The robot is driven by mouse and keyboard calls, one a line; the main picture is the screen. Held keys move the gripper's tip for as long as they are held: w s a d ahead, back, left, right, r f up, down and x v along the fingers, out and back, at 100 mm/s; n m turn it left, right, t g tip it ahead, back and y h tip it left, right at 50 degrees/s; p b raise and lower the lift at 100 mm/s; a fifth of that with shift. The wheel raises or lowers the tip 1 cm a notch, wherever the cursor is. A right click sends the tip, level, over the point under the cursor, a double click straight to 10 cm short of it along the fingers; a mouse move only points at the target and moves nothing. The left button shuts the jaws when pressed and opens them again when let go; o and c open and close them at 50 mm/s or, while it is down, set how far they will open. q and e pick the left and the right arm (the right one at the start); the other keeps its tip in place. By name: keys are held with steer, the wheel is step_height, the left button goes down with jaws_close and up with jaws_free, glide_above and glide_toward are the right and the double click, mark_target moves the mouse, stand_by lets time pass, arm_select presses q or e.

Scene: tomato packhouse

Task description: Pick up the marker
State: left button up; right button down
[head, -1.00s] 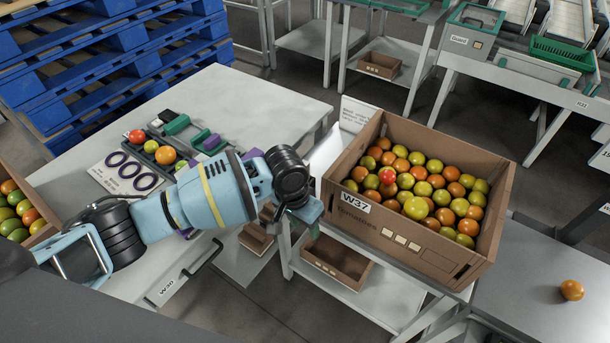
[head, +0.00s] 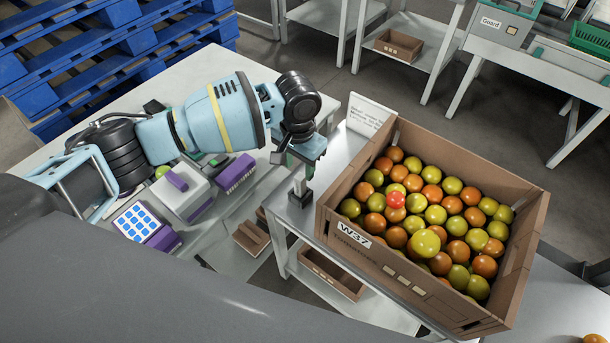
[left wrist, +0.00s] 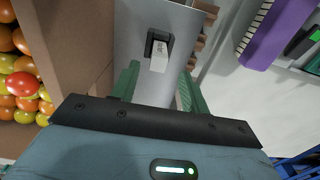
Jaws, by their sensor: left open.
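A small pale upright piece, likely the marker (left wrist: 160,58), stands in a black holder (left wrist: 157,40) on a narrow grey surface in the left wrist view. In the head view the pale piece (head: 299,182) rises from its black foot beside the tomato box, just below my left gripper (head: 304,160). My left gripper is open and points down at it. In the left wrist view its two green fingers (left wrist: 158,88) are apart, one on each side of the pale piece's near end. I cannot tell whether they touch it. My right gripper is in neither view.
A cardboard box (head: 395,268) full of tomatoes, labelled W37, stands close on the right. A white sign (head: 368,114) stands behind it. Blue pallets (head: 60,65) stand behind.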

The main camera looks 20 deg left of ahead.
mark_target(300, 177)
arm_select(q)
steer(key=shift+s, duration=0.2)
steer(key=shift+s+f, duration=0.2)
steer(key=shift+f, duration=0.85)
steer(key=shift+w+f, duration=0.1)
steer(key=shift+f, duration=0.1)
steer(key=shift+w+d+f+b, duration=0.1)
steer(key=shift+f+b, duration=0.1)
steer(key=shift+f, duration=0.65)
steer(key=shift+w+a+f+b, duration=0.1)
steer(key=shift+f+b, duration=0.1)
steer(key=shift+f, duration=0.65)
steer(key=shift+w+d+f+b, duration=0.1)
steer(key=shift+f+b, duration=0.1)
steer(key=shift+f, duration=0.65)
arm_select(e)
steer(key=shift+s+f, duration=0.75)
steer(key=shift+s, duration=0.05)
arm_select(q)
steer(key=shift+c, duration=0.3)
jaws_close()
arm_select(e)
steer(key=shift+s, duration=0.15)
